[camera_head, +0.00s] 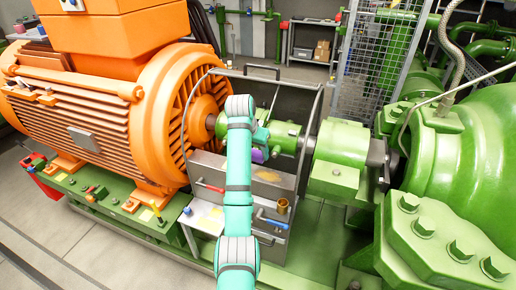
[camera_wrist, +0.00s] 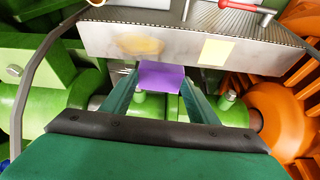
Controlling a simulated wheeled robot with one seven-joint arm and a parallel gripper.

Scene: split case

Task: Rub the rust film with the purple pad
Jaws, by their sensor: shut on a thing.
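My gripper (camera_wrist: 158,92) is shut on the purple pad (camera_wrist: 161,76), which sits between the two fingertips. In the head view the pad (camera_head: 258,156) shows as a small purple patch beside my arm, partly hidden. The rust film (camera_wrist: 140,45) is a faint tan-brown smear on the grey metal panel (camera_wrist: 110,35). It also shows in the head view (camera_head: 267,175), just below and right of the pad. In the wrist view the pad lies below the panel's edge and does not overlap the film. The exact gap is hard to tell.
A pale yellow patch (camera_wrist: 214,52) is on the same panel. A red-handled tool (camera_head: 210,186), a blue handle (camera_head: 272,222) and a brass cup (camera_head: 282,206) are at the case front. A green shaft housing (camera_head: 284,137) lies behind, between the orange motor (camera_head: 100,105) and green pump (camera_head: 465,150).

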